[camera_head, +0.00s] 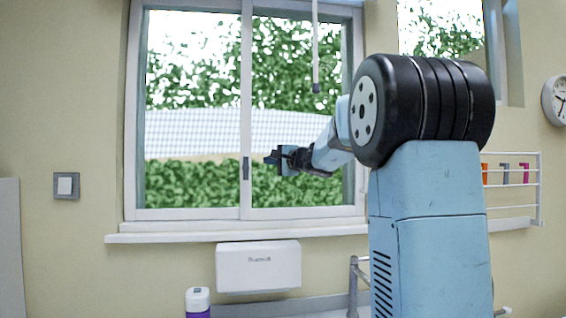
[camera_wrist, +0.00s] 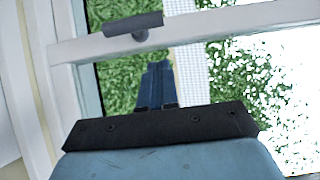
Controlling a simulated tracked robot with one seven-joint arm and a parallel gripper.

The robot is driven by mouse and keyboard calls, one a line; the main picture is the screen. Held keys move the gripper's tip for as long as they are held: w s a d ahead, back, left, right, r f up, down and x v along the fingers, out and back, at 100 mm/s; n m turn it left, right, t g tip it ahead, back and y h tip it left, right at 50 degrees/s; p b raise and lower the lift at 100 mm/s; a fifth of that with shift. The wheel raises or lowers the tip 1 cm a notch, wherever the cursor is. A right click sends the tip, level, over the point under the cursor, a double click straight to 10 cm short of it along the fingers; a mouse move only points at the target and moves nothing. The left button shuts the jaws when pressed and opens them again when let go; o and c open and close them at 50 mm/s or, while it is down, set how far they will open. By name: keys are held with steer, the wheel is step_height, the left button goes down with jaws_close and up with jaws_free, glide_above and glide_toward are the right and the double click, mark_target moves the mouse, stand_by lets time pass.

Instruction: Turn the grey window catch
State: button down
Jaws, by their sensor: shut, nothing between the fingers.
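The grey window catch (camera_head: 246,168) is a small dark upright handle on the middle frame bar of the sliding window (camera_head: 190,212). In the wrist view the catch (camera_wrist: 133,25) lies across the pale bar, beyond my fingertips and a little to the left. My gripper (camera_head: 270,158) is shut and empty, just right of the catch in the head view. In the wrist view my gripper's fingers (camera_wrist: 158,72) are together and apart from the catch.
A white sill (camera_head: 180,237) runs below the window. A white dispenser (camera_head: 258,267) hangs under it, with a purple-and-white bottle (camera_head: 198,302) at lower left. A blind wand (camera_head: 316,50) hangs above right of my gripper. A wall switch (camera_head: 66,185) is at left.

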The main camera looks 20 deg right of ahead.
mark_target(246, 168)
steer(key=shift+w+a, duration=0.65)
steer(key=shift+a, duration=0.35)
steer(key=shift+w+a, duration=0.6)
steer(key=shift+a, duration=0.4)
